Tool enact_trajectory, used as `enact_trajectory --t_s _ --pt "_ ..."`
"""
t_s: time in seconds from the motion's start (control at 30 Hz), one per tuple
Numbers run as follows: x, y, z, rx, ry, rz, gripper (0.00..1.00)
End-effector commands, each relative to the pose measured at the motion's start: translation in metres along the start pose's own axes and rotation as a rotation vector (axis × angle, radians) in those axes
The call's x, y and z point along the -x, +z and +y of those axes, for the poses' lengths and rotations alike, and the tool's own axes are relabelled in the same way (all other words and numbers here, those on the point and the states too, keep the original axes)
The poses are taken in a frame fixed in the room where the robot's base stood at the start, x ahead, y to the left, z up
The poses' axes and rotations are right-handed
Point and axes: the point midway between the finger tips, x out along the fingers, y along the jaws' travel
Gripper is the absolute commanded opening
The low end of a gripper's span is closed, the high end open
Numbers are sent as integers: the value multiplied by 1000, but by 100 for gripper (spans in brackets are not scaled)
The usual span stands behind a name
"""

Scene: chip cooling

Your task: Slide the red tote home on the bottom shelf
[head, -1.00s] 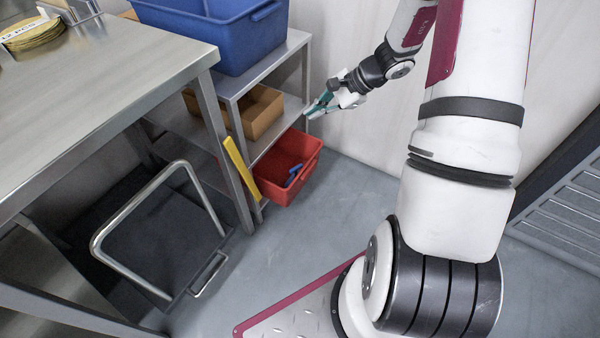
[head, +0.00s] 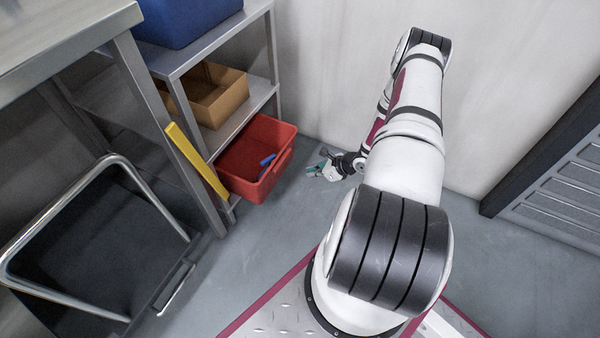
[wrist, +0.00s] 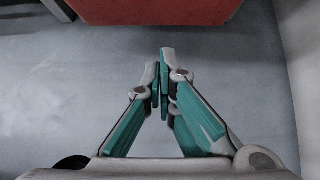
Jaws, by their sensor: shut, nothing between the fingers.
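The red tote (head: 281,165) is on the bottom shelf of the metal rack in the head view, with its near end sticking out past the shelf's edge. A blue item (head: 267,160) lies inside it. In the wrist view the tote's red outer wall (wrist: 155,10) crosses the top of the picture. My gripper (head: 310,170) is low, to the right of the tote, and apart from it, with bare floor between. In the wrist view my gripper's teal fingers (wrist: 165,85) are closed together and empty, pointing at the tote wall.
A cardboard box (head: 215,98) sits on the middle shelf, and a blue bin (head: 185,20) is on top. A yellow strip (head: 196,160) runs along the rack post. A cart with a metal handle (head: 100,240) stands at left. The wall is close behind my arm.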

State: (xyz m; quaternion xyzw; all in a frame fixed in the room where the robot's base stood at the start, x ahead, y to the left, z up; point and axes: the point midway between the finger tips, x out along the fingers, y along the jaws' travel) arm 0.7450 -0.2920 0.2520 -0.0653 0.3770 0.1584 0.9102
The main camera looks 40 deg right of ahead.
Motion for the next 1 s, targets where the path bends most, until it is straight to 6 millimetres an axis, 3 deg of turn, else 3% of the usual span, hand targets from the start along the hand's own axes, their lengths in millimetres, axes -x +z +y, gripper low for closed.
enact_trajectory --t_s 0.5,0.7,1.0 --pt "-97 1 1 4 3 -2 0" --pt "-113 22 1 5 2 -1 0" --pt "-118 30 1 3 2 0 0"
